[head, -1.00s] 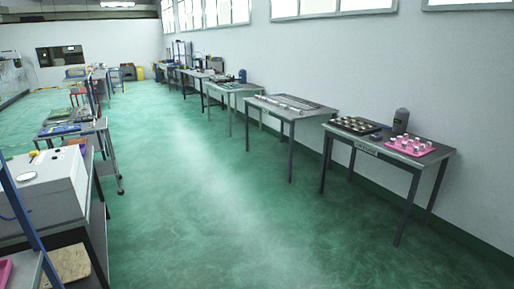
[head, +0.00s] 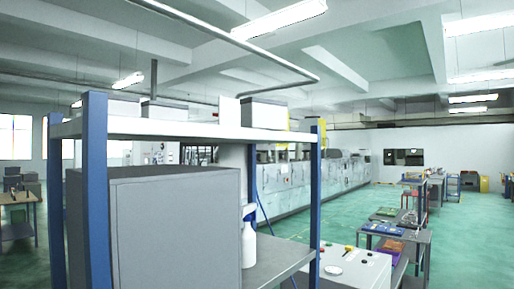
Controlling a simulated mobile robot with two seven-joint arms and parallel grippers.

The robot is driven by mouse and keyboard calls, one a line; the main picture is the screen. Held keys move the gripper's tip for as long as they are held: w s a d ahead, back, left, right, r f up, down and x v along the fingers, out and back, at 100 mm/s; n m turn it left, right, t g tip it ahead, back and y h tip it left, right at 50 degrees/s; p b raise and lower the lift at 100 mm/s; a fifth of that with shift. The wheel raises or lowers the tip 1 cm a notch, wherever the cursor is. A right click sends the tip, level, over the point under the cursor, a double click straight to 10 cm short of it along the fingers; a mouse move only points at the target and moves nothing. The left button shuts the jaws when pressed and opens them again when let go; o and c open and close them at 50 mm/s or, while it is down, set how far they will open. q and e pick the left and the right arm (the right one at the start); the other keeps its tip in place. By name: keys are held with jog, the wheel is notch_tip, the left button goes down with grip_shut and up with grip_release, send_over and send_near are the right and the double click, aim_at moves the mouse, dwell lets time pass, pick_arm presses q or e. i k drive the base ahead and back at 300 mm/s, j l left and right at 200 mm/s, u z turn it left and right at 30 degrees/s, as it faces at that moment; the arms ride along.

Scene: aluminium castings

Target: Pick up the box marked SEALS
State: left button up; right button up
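I cannot make out any box marked SEALS in the head view. A large plain grey box or cabinet (head: 180,225) stands on the near shelf unit at the left, and no lettering shows on it. Neither of my grippers is in view.
The shelf unit with blue posts (head: 316,190) is close in front. A white spray bottle (head: 248,235) stands on its lower shelf. A white machine housing (head: 352,268) and a bench with trays (head: 392,231) stand to the right. Green floor (head: 470,240) is open at the right.

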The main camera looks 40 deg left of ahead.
aim_at(256, 112)
jog(key=i+l+u, duration=0.1)
jog(key=i+u, duration=0.15)
jog(key=u, duration=0.2)
jog(key=i+l+u, duration=0.15)
jog(key=u, duration=0.35)
jog(key=i+l+u, duration=0.2)
jog(key=u, duration=0.25)
jog(key=i+l+u, duration=0.15)
jog(key=l+u, duration=0.15)
jog(key=i+l+u, duration=0.15)
jog(key=l+u, duration=0.15)
jog(key=i+l+u, duration=0.1)
jog(key=l+u, duration=0.2)
